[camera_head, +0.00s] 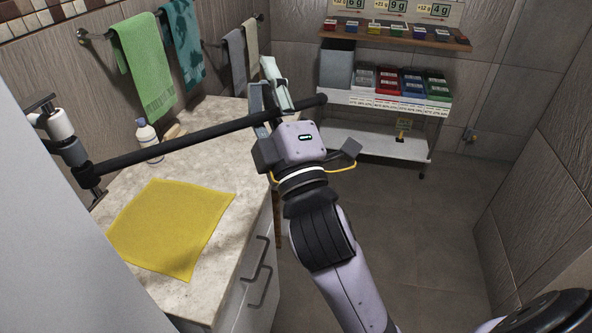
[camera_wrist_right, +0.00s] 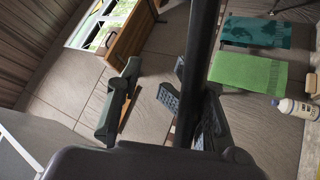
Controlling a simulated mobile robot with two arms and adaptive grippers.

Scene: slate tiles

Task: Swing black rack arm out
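The black rack arm (camera_head: 190,137) is a long dark bar. It runs from a wall bracket (camera_head: 82,170) at the left, across the counter, to a free end beyond the counter's right edge. My right gripper (camera_head: 268,96) is open at the bar, near its free end. In the right wrist view the bar (camera_wrist_right: 202,50) runs down the picture and covers part of the right finger; the left finger stands apart from it. I cannot tell whether the bar touches a finger. My left gripper is not in view.
A yellow cloth (camera_head: 170,228) lies on the stone counter (camera_head: 228,220) below the bar, with a white bottle (camera_head: 146,134) behind it. Green (camera_head: 146,65) and teal (camera_head: 184,42) towels hang on the wall. A shelf cart (camera_head: 378,147) with colored bins stands at the back.

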